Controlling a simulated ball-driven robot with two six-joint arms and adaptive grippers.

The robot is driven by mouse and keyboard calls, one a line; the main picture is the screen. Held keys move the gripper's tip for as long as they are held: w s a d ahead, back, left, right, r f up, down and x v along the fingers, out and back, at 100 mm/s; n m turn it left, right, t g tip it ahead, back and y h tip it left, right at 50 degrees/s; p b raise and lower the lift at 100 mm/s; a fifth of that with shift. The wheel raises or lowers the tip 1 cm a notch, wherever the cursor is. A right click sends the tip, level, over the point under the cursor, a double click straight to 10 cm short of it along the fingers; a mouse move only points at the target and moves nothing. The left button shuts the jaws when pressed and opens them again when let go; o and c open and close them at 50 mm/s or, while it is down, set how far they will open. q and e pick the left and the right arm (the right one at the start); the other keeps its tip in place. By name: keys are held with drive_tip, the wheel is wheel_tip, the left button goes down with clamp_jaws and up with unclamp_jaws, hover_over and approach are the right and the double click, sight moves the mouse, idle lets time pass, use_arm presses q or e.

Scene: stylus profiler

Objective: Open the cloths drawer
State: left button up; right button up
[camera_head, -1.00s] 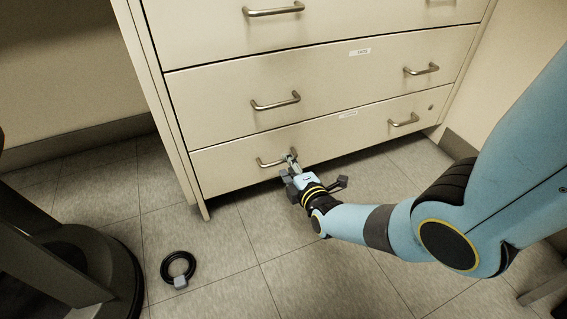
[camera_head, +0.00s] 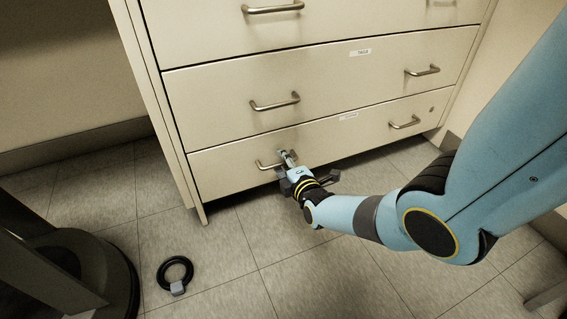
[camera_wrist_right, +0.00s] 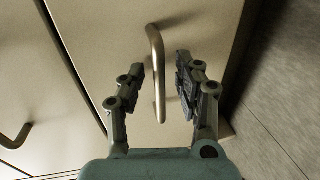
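The bottom drawer (camera_head: 228,168) is a cream front with two metal bar handles and a small label (camera_head: 348,116) too small to read, so I cannot confirm which drawer is the cloths one. It looks shut. My right gripper (camera_head: 286,156) is at its left handle (camera_head: 266,165). In the right wrist view the handle (camera_wrist_right: 157,75) lies between the two spread fingers of my right gripper (camera_wrist_right: 160,68), with gaps on both sides. I cannot tell how deep the bar sits between them. My left gripper is not in view.
Above is a middle drawer (camera_head: 210,100) with its own handles and label, also shut. A black ring with a grey tab (camera_head: 175,272) lies on the tiled floor. A dark round-based object (camera_head: 100,265) stands at the lower left. The floor in front of the cabinet is otherwise mostly clear.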

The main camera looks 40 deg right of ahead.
clamp_jaws()
drive_tip(key=shift+s, duration=0.15)
idle(0.4)
